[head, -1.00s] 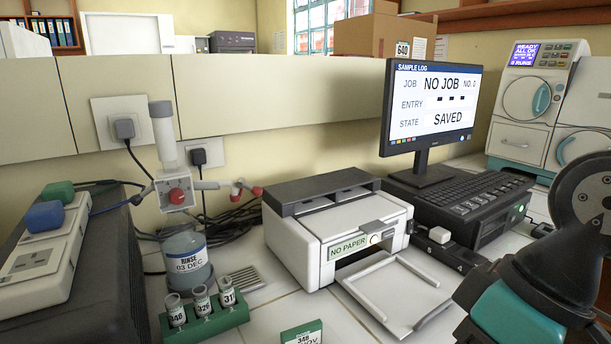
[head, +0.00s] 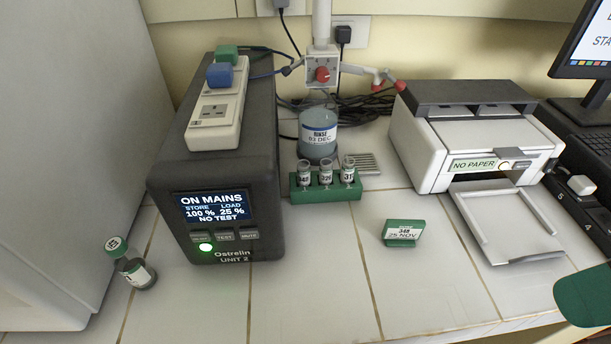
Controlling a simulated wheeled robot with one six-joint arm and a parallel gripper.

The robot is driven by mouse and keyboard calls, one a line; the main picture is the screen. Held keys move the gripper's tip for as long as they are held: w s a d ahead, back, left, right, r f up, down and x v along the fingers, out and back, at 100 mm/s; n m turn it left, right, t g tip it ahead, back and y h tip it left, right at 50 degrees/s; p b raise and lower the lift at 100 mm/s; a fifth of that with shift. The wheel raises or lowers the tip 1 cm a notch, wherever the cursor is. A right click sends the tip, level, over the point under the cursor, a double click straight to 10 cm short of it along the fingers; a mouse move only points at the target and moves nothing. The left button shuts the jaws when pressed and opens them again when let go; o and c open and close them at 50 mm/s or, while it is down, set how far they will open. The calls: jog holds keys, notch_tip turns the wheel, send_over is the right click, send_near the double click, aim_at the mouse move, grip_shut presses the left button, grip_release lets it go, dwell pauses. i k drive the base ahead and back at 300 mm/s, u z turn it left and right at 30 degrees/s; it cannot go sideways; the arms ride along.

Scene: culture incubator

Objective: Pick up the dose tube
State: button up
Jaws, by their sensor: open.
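I cannot tell for sure which vessel is the dose tube. A green rack (head: 325,191) on the white counter holds three small upright tubes with white number labels: a left one (head: 304,174), a middle one (head: 326,174) and a right one (head: 348,172). A small dark bottle (head: 137,274) with a white label and a green cap (head: 116,245) stands apart at the far left, beside the dark power unit. My gripper is not in view, and nothing is seen touching the tubes or the bottle.
The dark power unit (head: 215,220) reads ON MAINS and carries a socket strip (head: 216,115). A rinse bottle (head: 318,140) stands behind the rack. A green card holder (head: 403,233) reads 348, 25-NOV. A printer (head: 430,150) reads NO PAPER. The front middle counter is clear.

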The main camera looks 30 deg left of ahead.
aim_at(303, 167)
jog(key=z, duration=0.05)
jog(key=k, duration=0.3)
jog(key=u, duration=1.05)
jog(key=i, duration=0.5)
jog(key=u, duration=0.05)
